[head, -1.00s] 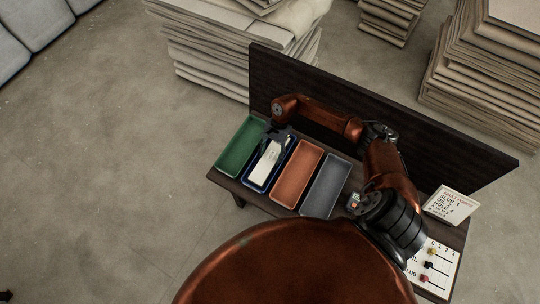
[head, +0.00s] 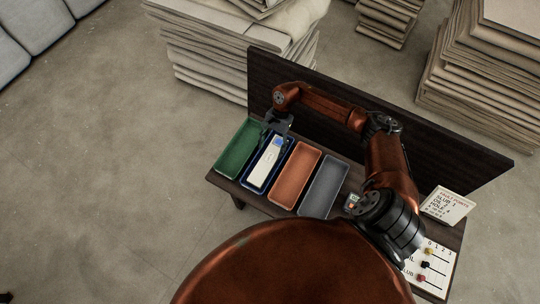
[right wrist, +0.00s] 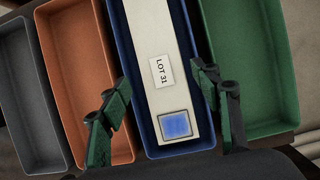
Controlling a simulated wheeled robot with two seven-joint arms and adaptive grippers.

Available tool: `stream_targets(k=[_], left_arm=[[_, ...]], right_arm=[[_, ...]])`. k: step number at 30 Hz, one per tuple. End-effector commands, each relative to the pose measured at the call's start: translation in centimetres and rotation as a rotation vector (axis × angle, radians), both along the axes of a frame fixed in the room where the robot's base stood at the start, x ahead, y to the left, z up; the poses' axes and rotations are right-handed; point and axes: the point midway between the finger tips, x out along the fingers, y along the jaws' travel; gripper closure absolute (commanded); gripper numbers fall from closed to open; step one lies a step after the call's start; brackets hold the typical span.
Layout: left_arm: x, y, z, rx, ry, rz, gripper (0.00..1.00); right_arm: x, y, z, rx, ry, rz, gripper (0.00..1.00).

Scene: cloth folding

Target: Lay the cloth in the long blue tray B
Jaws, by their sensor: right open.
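The long blue tray B (head: 250,185) stands between the green and orange trays. The cloth (head: 263,165), a folded off-white strip, lies lengthwise inside it. In the right wrist view the cloth (right wrist: 150,35) shows a "LOT 31" label and a blue square patch near one end, and the blue tray (right wrist: 128,55) has walls on both sides of it. My right gripper (head: 278,128) is above the tray's far end. In the right wrist view the right gripper (right wrist: 163,95) is open, its fingers apart on either side of the cloth and not gripping it. My left gripper is not in view.
A green tray (head: 238,150), an orange tray (head: 297,175) and a grey tray (head: 325,187) stand in the same row. A dark upright panel (head: 440,148) runs behind the table. A "fault points" card (head: 447,205) and a board with pegs (head: 432,268) lie at the right.

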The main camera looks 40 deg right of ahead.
Motion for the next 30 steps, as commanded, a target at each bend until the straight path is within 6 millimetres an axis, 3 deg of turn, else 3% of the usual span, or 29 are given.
stream_targets(k=[3, 10, 30], left_arm=[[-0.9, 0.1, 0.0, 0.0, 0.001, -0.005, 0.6], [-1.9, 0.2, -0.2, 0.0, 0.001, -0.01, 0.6], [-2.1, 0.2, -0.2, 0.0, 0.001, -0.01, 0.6]], right_arm=[[0.5, -0.9, 2.6, -0.002, -0.003, 0.001, 0.43], [0.8, -1.9, 5.1, -0.001, -0.001, 0.001, 0.43], [0.9, -2.1, 5.5, 0.001, 0.001, 0.001, 0.43]])
